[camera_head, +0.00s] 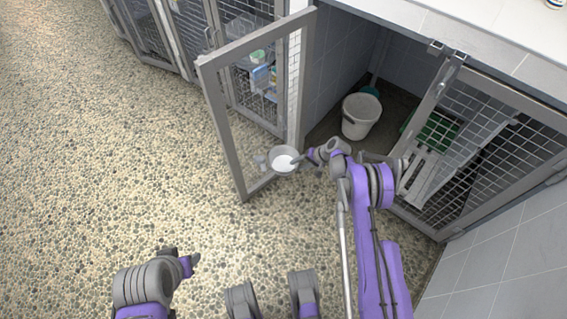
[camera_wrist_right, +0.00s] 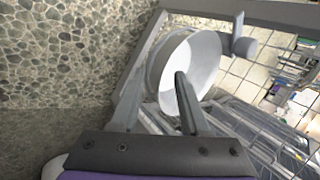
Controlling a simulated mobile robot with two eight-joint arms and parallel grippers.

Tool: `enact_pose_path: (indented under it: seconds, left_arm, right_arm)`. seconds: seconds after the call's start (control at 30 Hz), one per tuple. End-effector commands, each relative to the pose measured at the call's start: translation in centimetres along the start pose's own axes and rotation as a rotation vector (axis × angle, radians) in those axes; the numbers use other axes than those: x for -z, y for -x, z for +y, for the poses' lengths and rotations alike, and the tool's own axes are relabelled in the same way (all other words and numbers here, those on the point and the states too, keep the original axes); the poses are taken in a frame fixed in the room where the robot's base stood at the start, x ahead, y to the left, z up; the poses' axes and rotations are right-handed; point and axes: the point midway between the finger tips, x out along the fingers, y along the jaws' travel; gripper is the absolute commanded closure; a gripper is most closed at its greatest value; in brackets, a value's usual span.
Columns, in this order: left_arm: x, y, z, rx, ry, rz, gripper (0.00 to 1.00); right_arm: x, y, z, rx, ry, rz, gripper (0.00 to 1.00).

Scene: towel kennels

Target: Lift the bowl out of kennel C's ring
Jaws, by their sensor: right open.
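A white-grey bowl (camera_head: 284,157) sits in a ring on the open mesh kennel door (camera_head: 225,125), low on its inner side. It also shows in the right wrist view (camera_wrist_right: 203,68), its hollow facing the camera at a slant. My right gripper (camera_head: 300,160) is at the bowl's right side. In the right wrist view its jaws (camera_wrist_right: 163,80) are open; one finger overlaps the bowl's inside, the other lies to the left of the rim. I cannot tell whether they touch it. My left gripper (camera_head: 190,262) is low above the floor, its jaws unclear. No kennel letter is readable.
A white bucket (camera_head: 360,116) stands inside the open kennel, with a green item behind it. Another mesh door (camera_head: 480,150) is on the right. Shelved supplies (camera_head: 262,75) show behind the open door. The pebbled floor (camera_head: 110,150) at left is clear.

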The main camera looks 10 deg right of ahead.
Motion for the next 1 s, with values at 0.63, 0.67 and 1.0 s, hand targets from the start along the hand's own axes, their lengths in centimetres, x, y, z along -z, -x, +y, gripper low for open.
enact_pose_path:
  seconds: [0.63,0.67,1.0]
  left_arm:
    - [0.02,0.06,0.0,0.0,0.0,0.0,0.5]
    - [0.02,0.06,0.0,0.0,0.0,0.0,0.5]
    - [0.02,0.06,0.0,0.0,0.0,0.0,0.5]
  right_arm:
    - [0.01,0.13,-0.03,0.0,0.0,0.0,1.0]
    - [0.01,0.13,-0.03,0.0,0.0,0.0,1.0]
    - [-0.01,0.12,-0.06,0.0,0.0,0.0,1.0]
